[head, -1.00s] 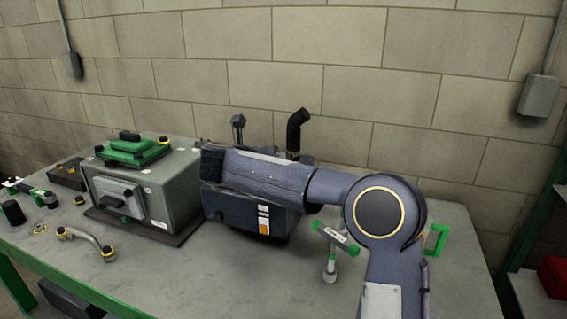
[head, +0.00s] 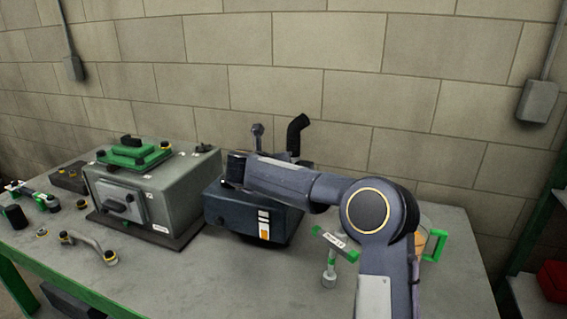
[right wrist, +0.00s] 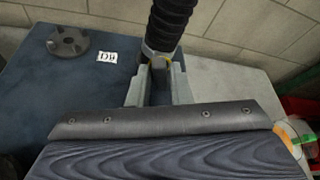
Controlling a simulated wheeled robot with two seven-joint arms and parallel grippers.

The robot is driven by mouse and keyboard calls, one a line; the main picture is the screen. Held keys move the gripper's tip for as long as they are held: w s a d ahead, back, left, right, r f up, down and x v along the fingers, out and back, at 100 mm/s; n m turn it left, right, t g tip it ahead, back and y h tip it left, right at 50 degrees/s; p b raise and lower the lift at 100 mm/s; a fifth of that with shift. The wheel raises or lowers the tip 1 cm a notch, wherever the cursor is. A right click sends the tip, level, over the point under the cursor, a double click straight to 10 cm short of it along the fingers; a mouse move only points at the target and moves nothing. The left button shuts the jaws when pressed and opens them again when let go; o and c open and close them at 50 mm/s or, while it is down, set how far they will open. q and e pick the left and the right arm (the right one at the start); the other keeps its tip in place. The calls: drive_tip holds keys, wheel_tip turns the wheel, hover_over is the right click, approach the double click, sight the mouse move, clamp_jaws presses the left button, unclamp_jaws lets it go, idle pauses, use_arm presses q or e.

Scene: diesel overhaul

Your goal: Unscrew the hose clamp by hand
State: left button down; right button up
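A black hose (head: 297,133) rises and bends at the back of a dark blue box-like unit (head: 235,212). In the right wrist view the ribbed hose (right wrist: 170,22) ends in a hose clamp (right wrist: 150,51), a pale metallic and yellowish band around its lower end. A small grey block or screw head (right wrist: 158,67) sits at the clamp's near side. The two fingers of my right gripper (right wrist: 159,72) stand apart on either side of it. I cannot tell whether they press on it. In the head view my right arm hides the gripper and clamp. My left gripper is not in view.
A grey case (head: 150,200) with a green-topped part stands left of the unit. A curved pipe (head: 88,243) lies in front of it. A T-shaped green-ended tool (head: 330,262) stands in front right. A dark round knob (right wrist: 68,42) sits on the unit's top. A block wall closes the back.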

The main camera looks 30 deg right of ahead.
clamp_jaws()
drive_tip(key=shift+w+a+r+n+g+h+p, duration=0.15)
drive_tip(key=shift+a+n+g+h+p, duration=0.15)
drive_tip(key=shift+n+p, duration=0.9)
drive_tip(key=shift+p, duration=0.05)
drive_tip(key=shift+d+f+n+g+h, duration=0.1)
drive_tip(key=shift+f+n+g+h, duration=0.2)
drive_tip(key=shift+h, duration=0.1)
drive_tip(key=shift+o, duration=2)
unclamp_jaws()
